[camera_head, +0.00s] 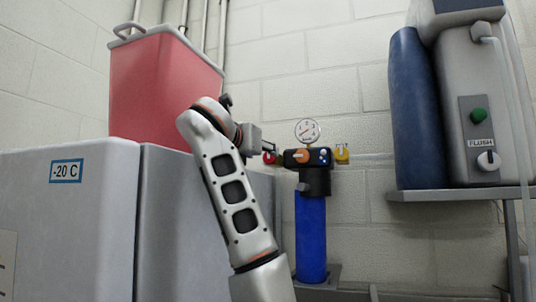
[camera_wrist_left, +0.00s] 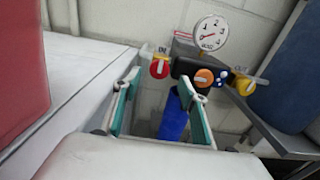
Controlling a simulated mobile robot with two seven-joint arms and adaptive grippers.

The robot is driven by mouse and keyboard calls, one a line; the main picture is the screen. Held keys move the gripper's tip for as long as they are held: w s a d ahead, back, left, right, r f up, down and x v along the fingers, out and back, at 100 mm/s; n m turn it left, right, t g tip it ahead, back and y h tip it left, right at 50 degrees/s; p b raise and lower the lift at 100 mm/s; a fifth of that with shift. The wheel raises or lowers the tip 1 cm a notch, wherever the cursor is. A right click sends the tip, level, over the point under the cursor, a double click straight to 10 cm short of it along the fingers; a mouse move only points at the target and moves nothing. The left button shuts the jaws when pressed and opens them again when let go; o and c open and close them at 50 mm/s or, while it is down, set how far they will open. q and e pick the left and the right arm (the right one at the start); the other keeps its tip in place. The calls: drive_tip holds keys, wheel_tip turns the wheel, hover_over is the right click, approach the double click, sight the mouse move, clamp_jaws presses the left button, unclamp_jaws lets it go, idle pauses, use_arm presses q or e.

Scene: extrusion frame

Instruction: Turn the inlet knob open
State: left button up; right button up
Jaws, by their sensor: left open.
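The inlet knob, a red knob (camera_head: 269,158), sits on the left end of a black filter head (camera_head: 315,158) on the back wall. In the left wrist view the red knob (camera_wrist_left: 160,68) shows under a small label, with a pale pointer on its face. My left gripper (camera_wrist_left: 158,86) is open, its two teal-padded fingers apart and nothing between them. In that picture the knob appears just beyond the fingertips, closer to the left one; contact is not visible. In the head view the gripper (camera_head: 257,143) is partly hidden behind my arm. My right gripper is not in view.
A gauge (camera_head: 307,131), an orange knob (camera_head: 301,156) and a yellow knob (camera_head: 342,153) are beside the red one. A blue filter bowl (camera_head: 311,235) hangs below. A freezer (camera_head: 60,220) bearing a red container (camera_head: 165,85) stands left; a shelf (camera_head: 450,195) is right.

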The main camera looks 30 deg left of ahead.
sight(269, 156)
use_arm(q)
drive_tip(key=p+x, duration=0.1)
drive_tip(key=x, duration=0.3)
drive_tip(key=shift+w+a, duration=0.1)
drive_tip(key=shift+w, duration=0.3)
drive_tip(key=shift+w+a+p, duration=0.1)
drive_tip(key=shift+w+p, duration=0.15)
drive_tip(key=shift+p, duration=0.05)
drive_tip(key=c, duration=1.1)
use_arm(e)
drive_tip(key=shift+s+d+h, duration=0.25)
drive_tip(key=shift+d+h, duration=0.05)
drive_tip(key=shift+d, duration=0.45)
